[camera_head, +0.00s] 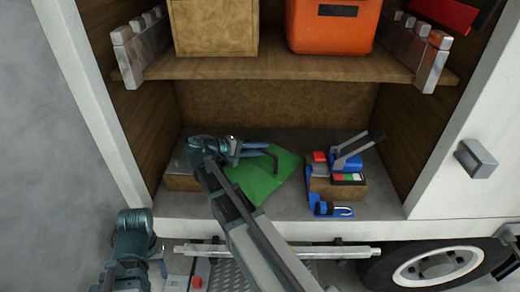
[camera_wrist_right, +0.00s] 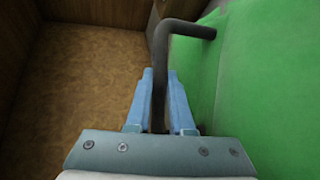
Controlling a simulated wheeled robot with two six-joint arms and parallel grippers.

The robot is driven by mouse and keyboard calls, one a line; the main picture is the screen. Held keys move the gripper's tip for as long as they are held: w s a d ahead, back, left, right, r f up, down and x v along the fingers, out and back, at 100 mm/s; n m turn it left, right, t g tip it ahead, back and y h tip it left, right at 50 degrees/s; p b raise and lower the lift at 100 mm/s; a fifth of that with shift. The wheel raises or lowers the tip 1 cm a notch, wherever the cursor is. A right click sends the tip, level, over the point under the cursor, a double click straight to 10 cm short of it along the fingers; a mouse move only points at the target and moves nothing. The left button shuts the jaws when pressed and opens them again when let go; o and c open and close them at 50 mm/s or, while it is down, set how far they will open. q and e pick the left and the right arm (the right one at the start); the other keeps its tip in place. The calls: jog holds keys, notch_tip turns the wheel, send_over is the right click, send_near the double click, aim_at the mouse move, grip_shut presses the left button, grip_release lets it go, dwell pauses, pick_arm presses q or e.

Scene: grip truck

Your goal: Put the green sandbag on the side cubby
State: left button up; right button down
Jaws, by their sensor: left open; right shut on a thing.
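The green sandbag (camera_head: 272,178) lies on the floor of the truck's side cubby (camera_head: 370,202), left of the middle. It fills the right of the right wrist view (camera_wrist_right: 265,80). My right gripper (camera_head: 262,148) reaches into the cubby above the bag. In the wrist view its blue fingers (camera_wrist_right: 159,100) are shut on the bag's dark bent handle (camera_wrist_right: 160,60). My right forearm hides part of the bag in the head view. My left gripper (camera_head: 158,262) is low at the left, outside the truck and away from the bag; its fingers show poorly.
A wooden box (camera_head: 345,190) with blue, red and grey clamps stands right of the bag. A shelf (camera_head: 270,68) above holds an orange case (camera_head: 332,28) and a tan box (camera_head: 212,28). A metal bar (camera_head: 330,252) and a wheel (camera_head: 438,266) lie below the opening.

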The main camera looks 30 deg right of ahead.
jog(key=shift+w, duration=0.1)
dwell(0.5)
jog(key=shift+w+d, duration=0.3)
jog(key=shift+w, duration=0.55)
jog(key=shift+w+d, duration=0.3)
jog(key=shift+w, duration=0.55)
jog(key=c, duration=0.7)
grip_release()
jog(key=shift+s, duration=0.1)
jog(key=p+v, duration=0.4)
jog(key=v, duration=0.8)
jog(key=shift+a+r, duration=0.25)
jog(key=shift+a, duration=0.1)
jog(key=shift+a+r, duration=0.1)
jog(key=shift+a, duration=0.4)
jog(key=shift+s, duration=0.1)
